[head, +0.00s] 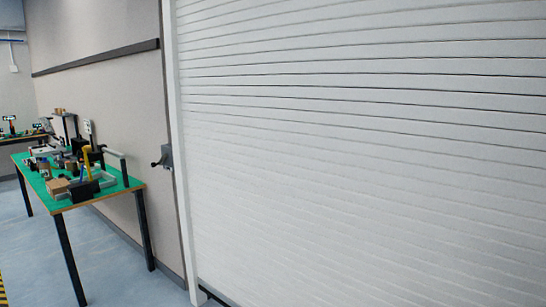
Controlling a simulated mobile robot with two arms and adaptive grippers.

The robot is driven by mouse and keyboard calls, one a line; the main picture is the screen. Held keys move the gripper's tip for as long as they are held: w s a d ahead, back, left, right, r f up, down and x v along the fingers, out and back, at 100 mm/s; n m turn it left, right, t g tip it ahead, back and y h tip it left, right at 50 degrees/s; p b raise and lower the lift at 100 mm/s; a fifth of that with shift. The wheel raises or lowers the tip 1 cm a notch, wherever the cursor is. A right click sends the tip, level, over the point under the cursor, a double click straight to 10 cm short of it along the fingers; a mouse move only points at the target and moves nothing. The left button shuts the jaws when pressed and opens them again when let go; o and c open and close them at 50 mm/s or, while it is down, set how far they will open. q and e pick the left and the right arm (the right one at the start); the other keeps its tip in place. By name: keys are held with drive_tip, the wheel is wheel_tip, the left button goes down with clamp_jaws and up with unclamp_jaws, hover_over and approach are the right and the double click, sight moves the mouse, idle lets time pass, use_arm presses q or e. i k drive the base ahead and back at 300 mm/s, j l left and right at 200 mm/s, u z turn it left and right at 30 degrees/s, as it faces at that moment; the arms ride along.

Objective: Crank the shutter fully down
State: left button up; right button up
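A large white slatted roller shutter (350,130) fills the middle and right of the head view. Its lower left corner comes down close to the floor, where a dark strip shows at the bottom; most of the lower edge is outside the view. A small grey crank box (167,157) with a dark handle (157,163) is mounted beside the shutter's left frame, at about table height or a little above. Neither of my grippers is in view, and nothing touches the handle.
A green-topped table (118,186) with dark legs stands left of the crank, holding tools, a cardboard box (59,186) and several small items. A second table (20,136) is farther back at left. The blue-grey floor (120,270) in front is clear. Yellow-black tape (3,292) marks the lower left.

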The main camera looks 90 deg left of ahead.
sight(165, 156)
drive_tip(key=u, duration=3.55)
